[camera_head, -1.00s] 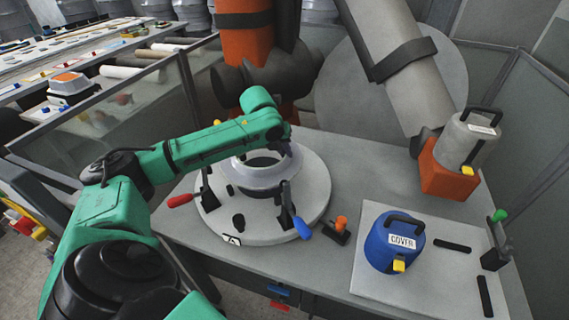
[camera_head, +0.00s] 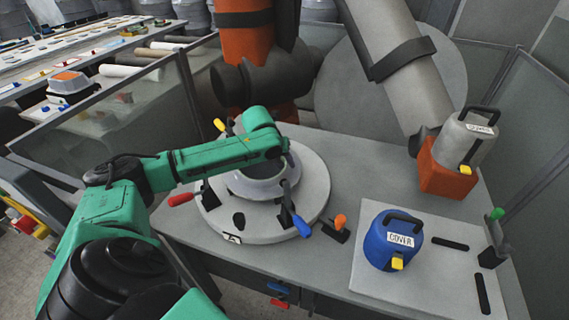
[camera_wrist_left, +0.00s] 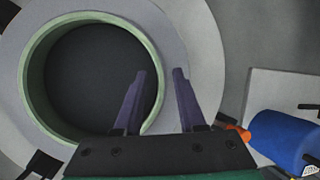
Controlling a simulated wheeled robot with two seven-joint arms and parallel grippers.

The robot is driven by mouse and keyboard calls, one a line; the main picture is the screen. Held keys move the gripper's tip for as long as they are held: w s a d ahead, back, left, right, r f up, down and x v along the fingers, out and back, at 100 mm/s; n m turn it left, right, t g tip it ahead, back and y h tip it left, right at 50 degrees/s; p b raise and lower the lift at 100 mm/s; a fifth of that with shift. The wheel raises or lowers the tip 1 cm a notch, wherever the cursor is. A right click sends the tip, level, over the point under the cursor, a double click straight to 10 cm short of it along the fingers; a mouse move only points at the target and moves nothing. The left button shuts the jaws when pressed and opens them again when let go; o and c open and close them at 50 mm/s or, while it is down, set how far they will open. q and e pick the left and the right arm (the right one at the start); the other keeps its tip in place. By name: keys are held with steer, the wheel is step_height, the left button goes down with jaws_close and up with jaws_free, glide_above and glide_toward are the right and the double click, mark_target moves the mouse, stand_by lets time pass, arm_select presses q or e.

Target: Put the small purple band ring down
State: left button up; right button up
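I cannot make out a separate purple band ring in these views. A pale grey-lilac flanged collar (camera_head: 262,186) sits over the round grey mould plate (camera_head: 235,225). In the left wrist view the flange (camera_wrist_left: 192,30) surrounds a dark opening with a pale green inner wall (camera_wrist_left: 38,80). One finger shows over the opening's edge, the other over the flange. Contact cannot be told. In the head view the arm hides the fingertips. My right gripper is not in view.
Red (camera_head: 180,199), blue (camera_head: 301,227) and yellow (camera_head: 219,125) clamp handles surround the collar. An orange-knobbed piece (camera_head: 340,222) stands right of the plate. A blue COVER canister (camera_head: 394,240) stands on a pale board (camera_head: 445,275). A grey canister (camera_head: 468,140) is behind.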

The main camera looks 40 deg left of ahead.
arm_select(q)
steer(key=v, duration=1.1)
steer(key=shift+r+b, duration=0.25)
steer(key=shift+b, duration=0.2)
steer(key=shift+s, duration=0.15)
